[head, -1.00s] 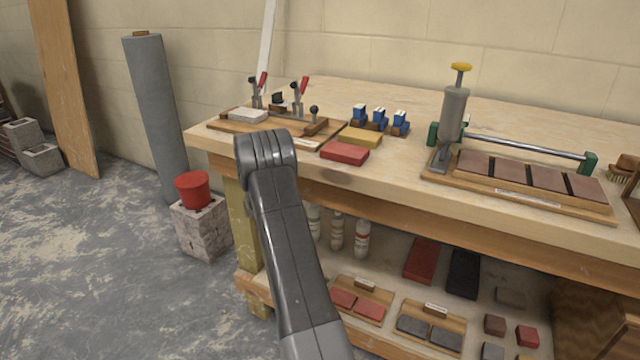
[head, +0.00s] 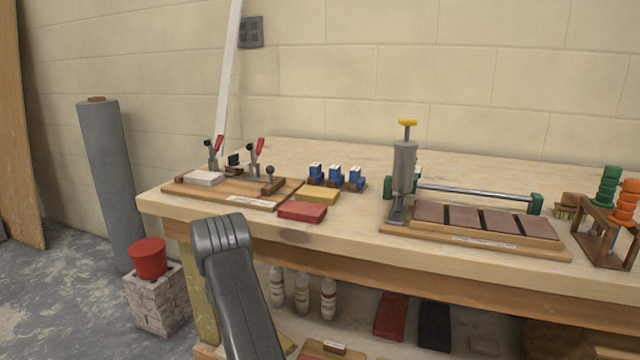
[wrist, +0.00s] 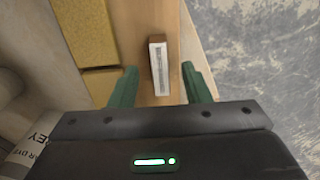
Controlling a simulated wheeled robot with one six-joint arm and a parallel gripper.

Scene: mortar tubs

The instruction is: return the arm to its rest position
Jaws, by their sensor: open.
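My gripper (wrist: 160,73) shows only in the wrist view. Its two green fingers are apart, and nothing is held between them. A wooden board with a white label plate (wrist: 159,68) lies beyond and between the fingertips; the gap to it is hard to judge. Yellow blocks (wrist: 88,32) sit left of the label. In the head view my grey arm link (head: 235,280) stands in front of the bench's left part, and my gripper is out of that view.
The workbench (head: 350,245) holds a clamp board (head: 235,195), a red block (head: 302,211) and a tile rack (head: 480,238). Bottles (head: 302,292) stand on the shelf below. A red bucket (head: 149,258) on a block stands left of the bench. A lettered container (wrist: 30,145) is at the wrist view's left.

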